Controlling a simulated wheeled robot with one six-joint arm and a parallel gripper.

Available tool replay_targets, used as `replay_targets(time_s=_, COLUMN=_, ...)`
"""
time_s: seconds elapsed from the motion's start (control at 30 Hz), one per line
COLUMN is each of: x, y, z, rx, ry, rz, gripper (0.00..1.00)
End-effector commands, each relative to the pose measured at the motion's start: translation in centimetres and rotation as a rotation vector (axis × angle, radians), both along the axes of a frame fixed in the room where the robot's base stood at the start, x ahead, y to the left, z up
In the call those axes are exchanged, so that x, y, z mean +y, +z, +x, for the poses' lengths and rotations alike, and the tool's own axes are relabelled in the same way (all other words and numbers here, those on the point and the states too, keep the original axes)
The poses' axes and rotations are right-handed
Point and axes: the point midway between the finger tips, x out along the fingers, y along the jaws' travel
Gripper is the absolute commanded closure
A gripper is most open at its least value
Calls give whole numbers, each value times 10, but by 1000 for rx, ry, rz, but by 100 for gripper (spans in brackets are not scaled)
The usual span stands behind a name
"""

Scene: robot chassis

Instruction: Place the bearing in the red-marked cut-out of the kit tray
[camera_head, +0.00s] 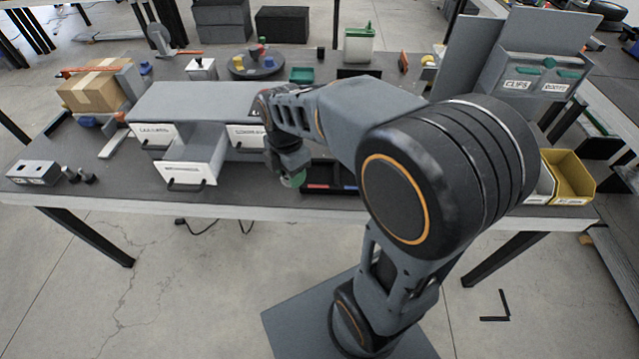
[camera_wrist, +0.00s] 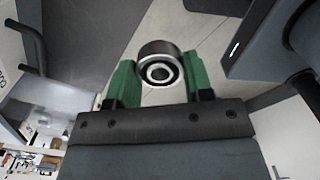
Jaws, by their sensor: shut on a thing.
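My gripper (camera_head: 293,180) is shut on the bearing (camera_wrist: 158,66), a silver ring with a dark centre. In the wrist view the bearing sits between the tips of the two green fingers. In the head view my gripper is just left of a dark tray (camera_head: 334,192), and the bearing cannot be made out there. The tray has a red mark and a blue mark on its front and looks like the kit tray. My arm hides its right part, and its cut-outs cannot be made out.
A grey drawer unit (camera_head: 195,98) stands left of my gripper, with one labelled drawer (camera_head: 190,172) pulled out toward the front. A cardboard box (camera_head: 97,92) is at the far left. A yellow bin (camera_head: 568,178) is at the right. The table's front edge runs close below my gripper.

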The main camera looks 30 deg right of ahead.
Motion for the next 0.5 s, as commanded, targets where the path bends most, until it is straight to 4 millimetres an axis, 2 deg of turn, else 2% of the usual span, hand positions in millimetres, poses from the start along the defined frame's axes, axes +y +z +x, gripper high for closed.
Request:
replay_targets(time_s=0.17, x=-6, y=-4, z=-3, rx=1, ry=101, rz=0, gripper=78)
replay_targets(time_s=0.27, x=-21, y=-10, z=6, rx=3, ry=114, rz=0, gripper=78)
replay_targets(time_s=0.5, x=-70, y=-37, z=43, rx=4, ry=113, rz=1, gripper=78)
